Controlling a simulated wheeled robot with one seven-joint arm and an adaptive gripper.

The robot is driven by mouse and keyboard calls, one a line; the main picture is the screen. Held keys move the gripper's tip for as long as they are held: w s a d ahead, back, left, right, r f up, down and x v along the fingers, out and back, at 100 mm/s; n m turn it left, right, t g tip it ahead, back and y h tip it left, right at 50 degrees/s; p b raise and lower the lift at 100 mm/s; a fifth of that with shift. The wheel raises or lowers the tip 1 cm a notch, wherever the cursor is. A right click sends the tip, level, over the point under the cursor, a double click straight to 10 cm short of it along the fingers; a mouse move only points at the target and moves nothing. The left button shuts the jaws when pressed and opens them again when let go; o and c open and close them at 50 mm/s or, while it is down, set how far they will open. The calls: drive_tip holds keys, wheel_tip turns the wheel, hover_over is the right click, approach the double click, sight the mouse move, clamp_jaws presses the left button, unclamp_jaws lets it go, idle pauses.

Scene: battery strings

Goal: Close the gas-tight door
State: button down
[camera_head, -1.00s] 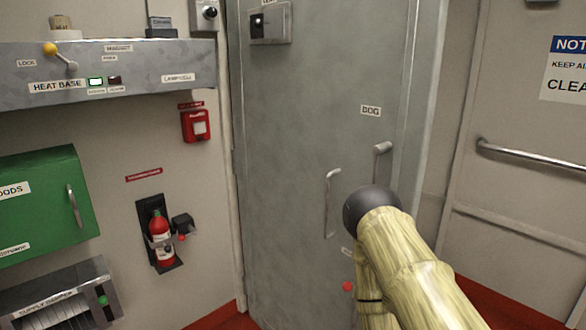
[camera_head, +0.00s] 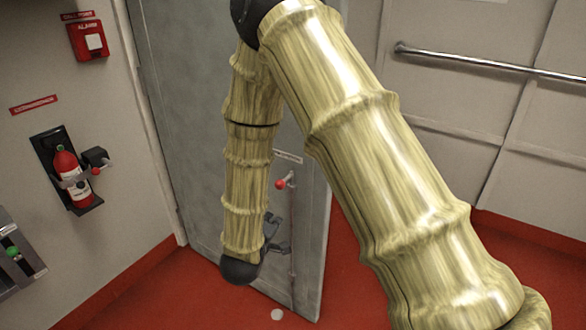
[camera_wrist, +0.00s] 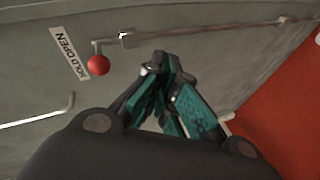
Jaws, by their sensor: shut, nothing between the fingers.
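The grey gas-tight door (camera_head: 185,130) stands open in the head view, its free edge out over the red floor. Low on it is a red knob (camera_head: 281,184), which also shows in the wrist view (camera_wrist: 98,65) beside a HOLD OPEN label (camera_wrist: 68,52) and a thin metal rod (camera_wrist: 200,33). My gripper (camera_head: 283,246) is partly hidden by my arm, low in front of the door near its free edge. In the wrist view my gripper's teal fingers (camera_wrist: 158,75) are shut and empty, right of and below the knob. I cannot tell whether they touch the door.
A fire extinguisher (camera_head: 72,178) and a red alarm box (camera_head: 86,40) are on the left wall. A horizontal rail (camera_head: 490,62) runs along the right wall. The red floor (camera_head: 350,290) is bare near the door except for a small white disc (camera_head: 277,314).

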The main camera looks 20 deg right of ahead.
wheel_tip(320, 180, up, 7)
drive_tip(key=w+h+b, duration=0.2)
drive_tip(key=h, duration=0.1)
drive_tip(key=g+h+b, duration=0.1)
drive_tip(key=h+b, duration=0.1)
drive_tip(key=h, duration=0.1)
approach(299, 151)
drive_tip(key=b+x, duration=0.1)
drive_tip(key=x, duration=0.6)
drive_tip(key=shift+w+b, duration=0.15)
drive_tip(key=shift+b, duration=0.25)
